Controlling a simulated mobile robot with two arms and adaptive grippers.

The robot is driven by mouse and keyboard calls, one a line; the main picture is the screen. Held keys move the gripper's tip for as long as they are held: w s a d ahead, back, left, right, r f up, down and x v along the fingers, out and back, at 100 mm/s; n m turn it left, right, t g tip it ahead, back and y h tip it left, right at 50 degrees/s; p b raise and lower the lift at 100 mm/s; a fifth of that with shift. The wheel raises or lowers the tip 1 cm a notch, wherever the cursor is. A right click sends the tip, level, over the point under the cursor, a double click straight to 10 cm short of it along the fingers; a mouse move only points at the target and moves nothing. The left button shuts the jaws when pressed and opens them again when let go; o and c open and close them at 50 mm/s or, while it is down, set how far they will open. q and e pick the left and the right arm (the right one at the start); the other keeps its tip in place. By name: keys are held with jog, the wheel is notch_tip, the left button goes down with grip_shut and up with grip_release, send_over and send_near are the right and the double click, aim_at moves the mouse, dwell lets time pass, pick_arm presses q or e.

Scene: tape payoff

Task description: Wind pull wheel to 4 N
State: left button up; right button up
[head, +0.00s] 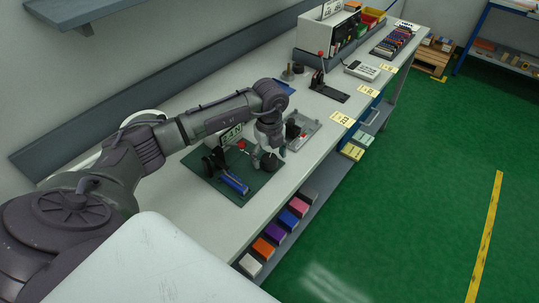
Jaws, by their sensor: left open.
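The tape payoff rig stands on a dark green board (245,195) on the bench. A white sign or display with dark characters (231,134) stands at its back, partly covered by my arm; it seems to end in "4 N", but the full reading is unclear. A dark round wheel (268,162) sits at the board's right side, probably the pull wheel. A small red part (242,145) and a blue block (234,183) are to its left. My left gripper (270,149) is open, pointing down just above the wheel; contact cannot be told. My right gripper is not in view.
A grey tray (304,130) with dark parts lies right of the board. A black stand with a red knob (325,88) and a white box (361,70) stand farther back. Colored boxes (275,233) fill the lower shelf. The green floor on the right is clear.

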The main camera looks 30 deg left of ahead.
pick_arm(q)
jog(key=shift+f, duration=0.4)
jog(key=c, duration=1.2)
jog(key=shift+o, duration=0.2)
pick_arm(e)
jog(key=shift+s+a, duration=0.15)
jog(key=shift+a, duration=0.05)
